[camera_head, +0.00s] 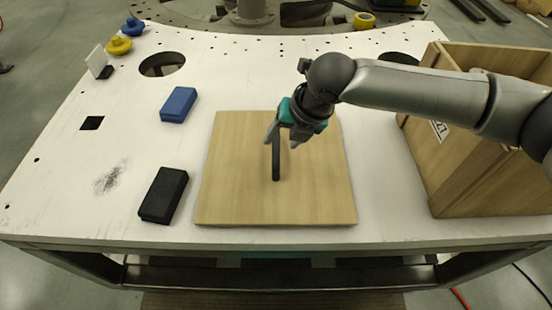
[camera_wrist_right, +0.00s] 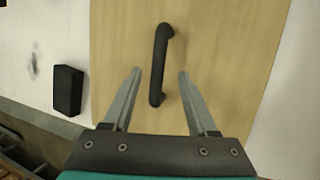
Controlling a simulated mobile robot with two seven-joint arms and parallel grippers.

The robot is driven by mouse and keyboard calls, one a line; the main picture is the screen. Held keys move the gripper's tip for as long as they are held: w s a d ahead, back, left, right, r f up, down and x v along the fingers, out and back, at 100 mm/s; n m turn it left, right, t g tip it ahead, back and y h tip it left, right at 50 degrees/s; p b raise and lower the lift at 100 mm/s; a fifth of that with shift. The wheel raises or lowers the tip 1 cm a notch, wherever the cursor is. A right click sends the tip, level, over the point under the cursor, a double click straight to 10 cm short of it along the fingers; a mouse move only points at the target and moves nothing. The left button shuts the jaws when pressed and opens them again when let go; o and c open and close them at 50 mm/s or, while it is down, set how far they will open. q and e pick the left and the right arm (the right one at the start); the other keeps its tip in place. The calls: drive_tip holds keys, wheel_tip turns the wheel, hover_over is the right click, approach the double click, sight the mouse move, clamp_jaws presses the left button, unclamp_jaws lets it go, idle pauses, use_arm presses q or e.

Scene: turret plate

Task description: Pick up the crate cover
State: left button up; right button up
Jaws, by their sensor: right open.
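The crate cover (camera_head: 235,190) is a flat square wooden board lying on the white table, with a black bar handle (camera_head: 276,160) standing up near its middle. My right gripper (camera_head: 285,140) is over the cover at the handle. In the right wrist view the cover (camera_wrist_right: 220,40) fills the middle, and the handle (camera_wrist_right: 158,65) runs between the open fingers of the gripper (camera_wrist_right: 157,80), with a gap on both sides. I cannot tell how far above the cover the fingertips are. My left gripper is not in view.
An open wooden crate (camera_head: 430,165) stands at the right, partly behind my right arm. A black block (camera_head: 163,195) and a blue block (camera_head: 178,104) lie left of the cover. The table (camera_head: 90,205) has round holes and a square hole. Yellow and blue knobbed pieces sit at the far left.

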sight(276, 144)
drive_tip(key=x, duration=0.4)
drive_tip(key=shift+a+f, duration=0.2)
drive_tip(key=shift+f, duration=0.05)
clamp_jaws()
idle(1.1)
drive_tip(key=shift+w+r, duration=0.15)
drive_tip(key=shift+r, duration=0.05)
